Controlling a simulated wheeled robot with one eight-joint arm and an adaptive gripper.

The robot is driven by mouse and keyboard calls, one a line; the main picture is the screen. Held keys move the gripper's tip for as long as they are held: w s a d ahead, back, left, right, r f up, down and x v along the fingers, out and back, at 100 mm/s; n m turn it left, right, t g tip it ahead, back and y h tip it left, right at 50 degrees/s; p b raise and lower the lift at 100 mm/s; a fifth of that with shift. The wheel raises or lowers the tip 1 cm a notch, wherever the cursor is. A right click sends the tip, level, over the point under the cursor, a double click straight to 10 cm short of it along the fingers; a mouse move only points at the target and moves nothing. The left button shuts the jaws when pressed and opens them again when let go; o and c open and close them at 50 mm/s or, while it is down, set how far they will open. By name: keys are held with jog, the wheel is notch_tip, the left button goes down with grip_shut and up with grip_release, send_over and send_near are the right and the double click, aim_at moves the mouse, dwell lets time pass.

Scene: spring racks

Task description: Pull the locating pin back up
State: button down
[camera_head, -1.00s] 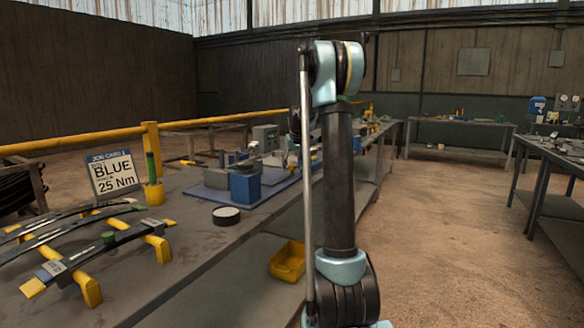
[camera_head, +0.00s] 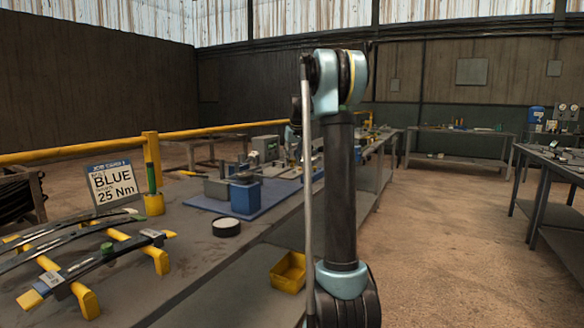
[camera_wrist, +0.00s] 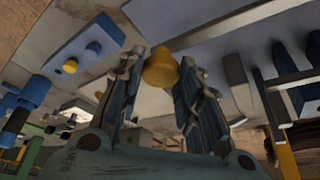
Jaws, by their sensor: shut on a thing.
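In the wrist view, my gripper (camera_wrist: 161,78) has its two dark fingers on either side of a yellow knob (camera_wrist: 161,66), which I take to be the locating pin's head. The fingers are shut on it near their tips. The pin's shaft is not visible, so I cannot tell how far it stands out. In the head view my arm covers the gripper and the knob.
In the head view, a blue block (camera_head: 245,194) stands on a blue mat (camera_head: 204,203), with a round black-rimmed disc (camera_head: 226,227) nearer. A yellow bin (camera_head: 289,272) sits below.

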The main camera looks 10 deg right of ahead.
jog(key=shift+w+d+r, duration=0.1)
jog(key=shift+r, duration=0.15)
jog(key=c, duration=1.2)
grip_release()
jog(key=shift+o, duration=0.2)
jog(key=v, duration=1.1)
jog(key=shift+s+r, duration=0.25)
jog(key=shift+r, duration=0.1)
